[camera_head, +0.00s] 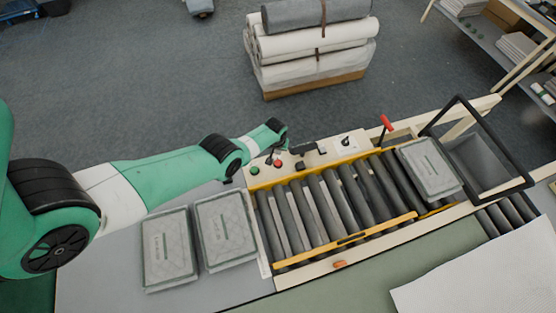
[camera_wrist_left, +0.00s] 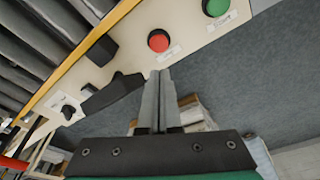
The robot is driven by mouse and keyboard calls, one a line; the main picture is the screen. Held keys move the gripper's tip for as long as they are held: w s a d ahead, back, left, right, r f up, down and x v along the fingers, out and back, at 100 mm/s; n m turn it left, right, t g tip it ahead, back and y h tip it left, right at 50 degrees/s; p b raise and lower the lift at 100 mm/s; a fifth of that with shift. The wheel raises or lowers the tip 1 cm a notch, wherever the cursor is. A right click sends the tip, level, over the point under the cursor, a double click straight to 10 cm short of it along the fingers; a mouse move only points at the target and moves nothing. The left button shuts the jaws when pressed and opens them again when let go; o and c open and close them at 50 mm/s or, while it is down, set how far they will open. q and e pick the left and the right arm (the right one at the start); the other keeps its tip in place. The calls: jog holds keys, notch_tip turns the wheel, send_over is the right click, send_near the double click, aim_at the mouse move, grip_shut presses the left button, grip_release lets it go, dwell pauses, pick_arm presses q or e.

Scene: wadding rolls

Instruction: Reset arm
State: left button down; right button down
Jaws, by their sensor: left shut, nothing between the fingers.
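My left gripper (camera_wrist_left: 160,78) is shut and empty, its two grey fingers pressed together in the left wrist view. It is over the pale control panel (camera_wrist_left: 210,38), beside the red button (camera_wrist_left: 159,40) and a black lever (camera_wrist_left: 113,92). The green button (camera_wrist_left: 216,7) is at the top edge. In the head view my green and white left arm (camera_head: 175,178) reaches from the left edge to the panel (camera_head: 320,152) behind the roller conveyor. Whether the fingers touch the panel I cannot tell. My right gripper is not in view.
Two grey packed pads (camera_head: 169,247) (camera_head: 224,229) lie on the table left of the roller conveyor (camera_head: 320,210). Another pad (camera_head: 430,168) rests at its right end near a black frame (camera_head: 515,150). A white quilted sheet (camera_head: 485,275) lies front right. Rolls (camera_head: 315,45) are stacked behind.

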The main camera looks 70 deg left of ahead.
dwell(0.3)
pick_arm(q)
jog(key=w+d+r+m+t, duration=0.2)
jog(key=w+d+r+t, duration=0.15)
jog(key=w+r, duration=0.55)
jog(key=w+d+r+m+t, duration=0.1)
jog(key=w+d+r+t, duration=0.1)
jog(key=w+d+r, duration=0.65)
jog(key=w+d+r+m+t, duration=0.1)
jog(key=w+d+r+t, duration=0.15)
jog(key=r, duration=0.55)
jog(key=w+d+r+m+t, duration=0.1)
jog(key=w+d+r+t, duration=0.2)
jog(key=r, duration=0.6)
jog(key=w+d+r+m+t, duration=0.15)
jog(key=w+r, duration=0.25)
jog(key=r, duration=0.4)
jog(key=s+d+r+m+t+h, duration=0.1)
jog(key=s+d+r+t, duration=0.2)
jog(key=r, duration=0.7)
jog(key=s+d+r+t+h, duration=0.1)
jog(key=s+d+r+t, duration=0.25)
jog(key=r, duration=0.65)
jog(key=s+d+r+m+t+h, duration=0.1)
jog(key=s+r+m+t, duration=0.3)
jog(key=s+r, duration=1.2)
jog(key=s+t+h, duration=0.1)
jog(key=s+t, duration=0.2)
jog(key=shift+s, duration=0.3)
